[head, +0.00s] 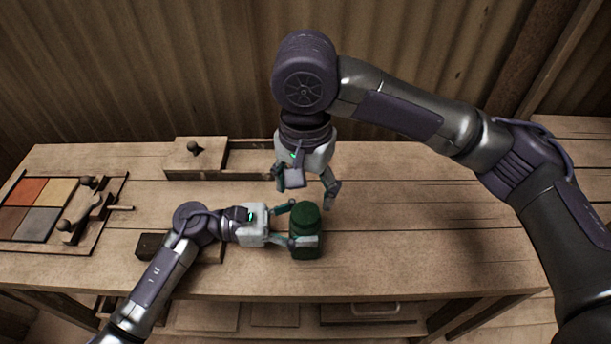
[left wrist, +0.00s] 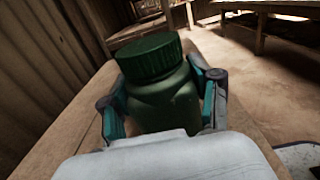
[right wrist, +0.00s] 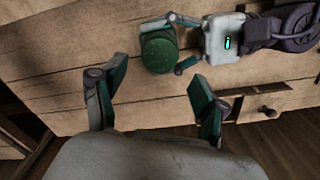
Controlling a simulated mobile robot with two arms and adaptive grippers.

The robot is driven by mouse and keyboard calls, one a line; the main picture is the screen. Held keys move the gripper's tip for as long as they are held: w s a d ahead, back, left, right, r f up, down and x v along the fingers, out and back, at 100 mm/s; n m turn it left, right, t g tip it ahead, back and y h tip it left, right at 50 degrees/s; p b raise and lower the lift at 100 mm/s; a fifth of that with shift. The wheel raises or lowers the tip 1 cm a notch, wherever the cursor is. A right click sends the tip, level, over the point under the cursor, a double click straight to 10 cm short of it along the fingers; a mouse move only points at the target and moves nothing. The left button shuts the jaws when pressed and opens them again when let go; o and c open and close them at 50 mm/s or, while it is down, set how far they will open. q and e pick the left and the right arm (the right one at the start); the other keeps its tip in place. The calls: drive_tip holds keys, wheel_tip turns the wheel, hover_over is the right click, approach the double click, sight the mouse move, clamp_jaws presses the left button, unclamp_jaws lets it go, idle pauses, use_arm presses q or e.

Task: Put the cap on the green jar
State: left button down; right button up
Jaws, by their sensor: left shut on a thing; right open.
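The green jar (head: 304,246) stands upright on the wooden table near its front edge. A dark green ridged cap (left wrist: 150,56) sits on the jar's mouth; I cannot tell how tightly. The cap also shows from above in the right wrist view (right wrist: 160,52). My left gripper (head: 299,225) is shut on the jar body, with one finger on either side of it in the left wrist view. My right gripper (head: 305,196) points down, open and empty, above and behind the jar. Its fingers are apart from the cap.
A tray (head: 100,228) with coloured tiles is at the left. A wooden box lid with a knob (head: 195,158) and a shallow tray (head: 250,172) lie at the back. A dark block (head: 152,246) is behind my left arm. The table's right side is clear.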

sight(305, 212)
drive_tip(key=n, duration=0.6)
drive_tip(key=shift+r+n, duration=0.35)
drive_tip(key=shift+n, duration=0.05)
drive_tip(key=n, duration=0.6)
drive_tip(key=shift+a+r+n, duration=0.1)
drive_tip(key=shift+r+n, duration=0.15)
drive_tip(key=shift+n, duration=0.05)
drive_tip(key=n, duration=0.6)
drive_tip(key=shift+r, duration=0.25)
drive_tip(key=n, duration=0.4)
drive_tip(key=shift+r, duration=0.15)
drive_tip(key=n, duration=0.4)
drive_tip(key=shift+r, duration=0.2)
drive_tip(key=shift+f, duration=0.1)
drive_tip(key=shift+f, duration=3.95)
drive_tip(key=shift+c, duration=0.4)
drive_tip(key=c, duration=1.1)
